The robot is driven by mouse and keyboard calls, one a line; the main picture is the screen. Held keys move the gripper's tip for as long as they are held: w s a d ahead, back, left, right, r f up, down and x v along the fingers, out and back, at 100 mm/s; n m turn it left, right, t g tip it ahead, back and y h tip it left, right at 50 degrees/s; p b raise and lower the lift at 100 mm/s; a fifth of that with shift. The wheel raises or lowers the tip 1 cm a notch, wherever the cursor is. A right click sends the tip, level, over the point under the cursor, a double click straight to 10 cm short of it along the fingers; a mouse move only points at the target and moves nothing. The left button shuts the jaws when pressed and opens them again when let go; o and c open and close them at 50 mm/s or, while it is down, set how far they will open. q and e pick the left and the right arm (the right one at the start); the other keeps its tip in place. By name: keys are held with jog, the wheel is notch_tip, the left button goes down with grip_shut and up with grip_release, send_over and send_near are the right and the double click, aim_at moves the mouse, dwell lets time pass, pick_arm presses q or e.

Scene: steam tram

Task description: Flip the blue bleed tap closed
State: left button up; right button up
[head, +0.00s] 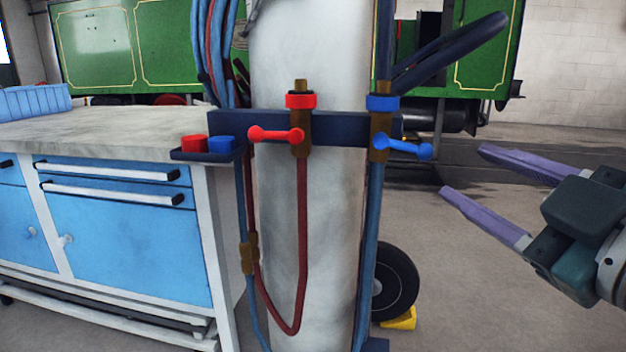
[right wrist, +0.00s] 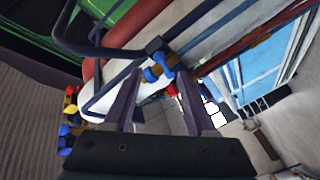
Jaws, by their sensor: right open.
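The blue bleed tap (head: 404,147) is on the right of the dark blue crossbar in the head view. Its lever sticks out to the right from a brass body, tilted slightly down, with a blue collar above. My right gripper (head: 462,170) is open and empty, its purple fingers pointing left toward the lever's end, with a gap between. In the right wrist view the blue tap (right wrist: 155,73) shows between and beyond the fingertips (right wrist: 157,78), small and partly unclear. My left gripper is not in view.
A red tap (head: 277,134) sits on the left of the crossbar, its lever pointing left. Red and blue hoses hang around the pale cylinder (head: 300,220). A dark curved handle (head: 450,50) juts out above the blue tap. A blue workbench (head: 130,225) stands left. Floor below the gripper is clear.

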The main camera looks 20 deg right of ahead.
aim_at(430, 154)
jog(key=w, duration=0.6)
jog(key=w+d, duration=0.1)
jog(key=w, duration=0.2)
jog(key=shift+w+r+b, duration=0.1)
jog(key=shift+w+b, duration=0.2)
jog(key=shift+w, duration=0.1)
grip_shut()
